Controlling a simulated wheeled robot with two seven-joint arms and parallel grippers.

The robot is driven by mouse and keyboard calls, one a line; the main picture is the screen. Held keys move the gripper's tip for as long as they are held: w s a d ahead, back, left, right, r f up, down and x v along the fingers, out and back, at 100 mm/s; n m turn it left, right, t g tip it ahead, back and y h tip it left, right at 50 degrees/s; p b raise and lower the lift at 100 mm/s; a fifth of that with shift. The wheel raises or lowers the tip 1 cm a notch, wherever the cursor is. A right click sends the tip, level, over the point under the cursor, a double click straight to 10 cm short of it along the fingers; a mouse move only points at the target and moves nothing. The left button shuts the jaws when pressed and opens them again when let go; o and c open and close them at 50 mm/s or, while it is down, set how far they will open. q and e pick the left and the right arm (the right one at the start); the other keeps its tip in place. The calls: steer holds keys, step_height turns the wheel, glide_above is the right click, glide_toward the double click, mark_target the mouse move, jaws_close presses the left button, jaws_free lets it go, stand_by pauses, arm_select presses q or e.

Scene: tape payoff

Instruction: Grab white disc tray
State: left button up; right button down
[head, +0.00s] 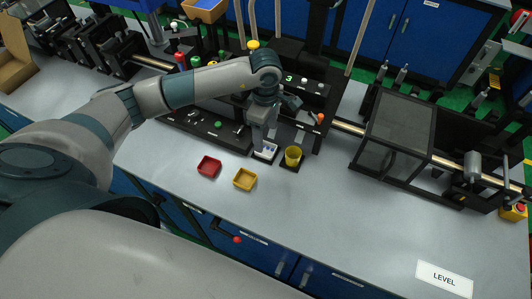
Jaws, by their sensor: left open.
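A small white tray (266,149) sits on the workbench at the front edge of the black fixture, between the red tray and the yellow cup. My left gripper (263,143) comes down from above, with its fingertips right over this white tray. The gripper is open, and its fingers hide part of the tray. Whether the fingers touch the tray cannot be made out. Small discs in it are too small to tell clearly. My right gripper is not in view.
A red tray (209,166) and a yellow tray (245,180) lie in front on the grey bench. A dark clear-sided box (395,130) is further right. The bench's front right is mostly clear.

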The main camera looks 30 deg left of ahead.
mark_target(266, 152)
arm_select(q)
steer(key=shift+f, duration=0.75)
steer(key=shift+f, duration=0.15)
steer(key=shift+f+b, duration=0.95)
steer(key=shift+f, duration=1.55)
steer(key=c, duration=1.1)
